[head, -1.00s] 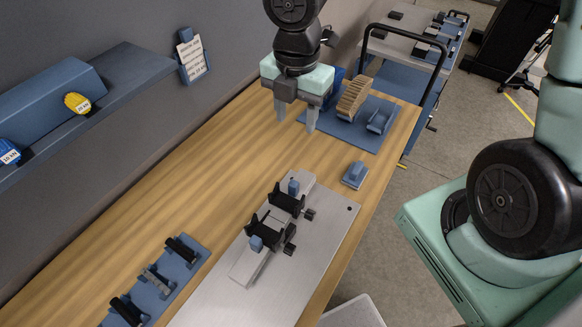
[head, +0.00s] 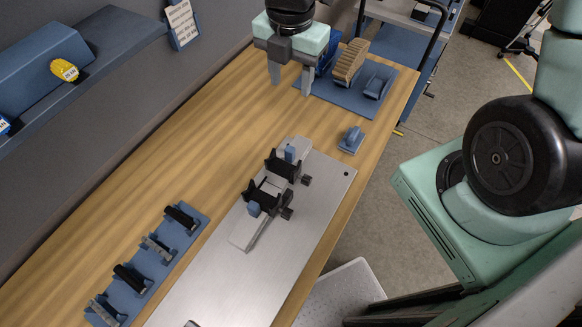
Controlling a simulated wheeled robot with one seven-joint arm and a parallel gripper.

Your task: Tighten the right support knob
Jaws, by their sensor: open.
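A fixture with a pale metal bar (head: 258,230) sits on the steel plate (head: 230,280) on the wooden bench. Two black supports stand on it, each with a small blue block. The farther support (head: 283,164) has a black knob (head: 306,181) on its right side. The nearer support (head: 263,193) has a similar knob (head: 287,213). The farther knob is further right in the picture. My gripper (head: 291,85) is open and empty above the far part of the bench, well beyond the fixture and touching neither knob.
A blue mat (head: 335,97) with a ribbed tan piece (head: 349,62) lies close to my gripper. A small blue block (head: 351,139) is right of the fixture. A blue rack (head: 188,235) of black and grey parts is at left. Bare bench (head: 190,140) lies between.

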